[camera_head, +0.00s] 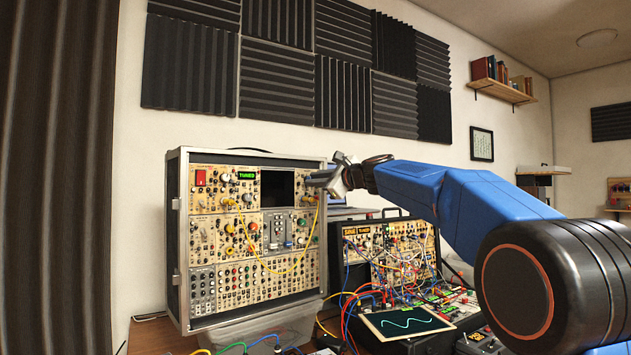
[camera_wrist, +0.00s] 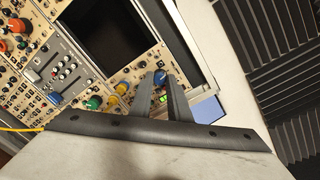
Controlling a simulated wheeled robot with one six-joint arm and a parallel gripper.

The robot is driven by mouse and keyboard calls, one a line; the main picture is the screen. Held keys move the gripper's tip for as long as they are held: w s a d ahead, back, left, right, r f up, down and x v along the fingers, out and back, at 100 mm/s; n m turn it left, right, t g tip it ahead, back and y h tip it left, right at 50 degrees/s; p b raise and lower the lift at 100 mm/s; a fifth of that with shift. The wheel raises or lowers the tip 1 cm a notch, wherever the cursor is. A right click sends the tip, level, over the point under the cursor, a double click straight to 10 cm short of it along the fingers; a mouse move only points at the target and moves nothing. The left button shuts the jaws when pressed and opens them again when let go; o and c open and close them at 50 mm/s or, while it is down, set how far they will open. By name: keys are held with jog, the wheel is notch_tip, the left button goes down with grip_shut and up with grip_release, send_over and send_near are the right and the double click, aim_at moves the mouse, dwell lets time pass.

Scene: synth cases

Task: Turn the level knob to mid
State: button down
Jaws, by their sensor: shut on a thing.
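The left synth case (camera_head: 185,250) stands upright with a cream panel of many knobs. My gripper (camera_head: 322,178) reaches in from the right at the panel's upper right edge. In the wrist view my gripper (camera_wrist: 166,84) has its two dark fingers close together, shut on a blue knob (camera_wrist: 160,77) at the panel's edge. The fingers hide part of the knob. Its pointer and label are too small to read, so I cannot tell its setting or whether it is marked level.
Yellow and green knobs (camera_wrist: 94,102) sit close to the fingers. A dark screen (camera_wrist: 103,38) is on the panel. A yellow cable (camera_head: 312,240) hangs across the case's right side. A second case (camera_head: 385,250) full of patch cables stands below my arm.

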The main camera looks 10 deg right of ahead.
jog(key=shift+f+m, duration=0.1)
jog(key=shift+m, duration=0.6)
jog(key=c, duration=1.7)
grip_release()
jog(key=shift+o, duration=0.2)
jog(key=v, duration=1.7)
jog(key=shift+d, duration=0.2)
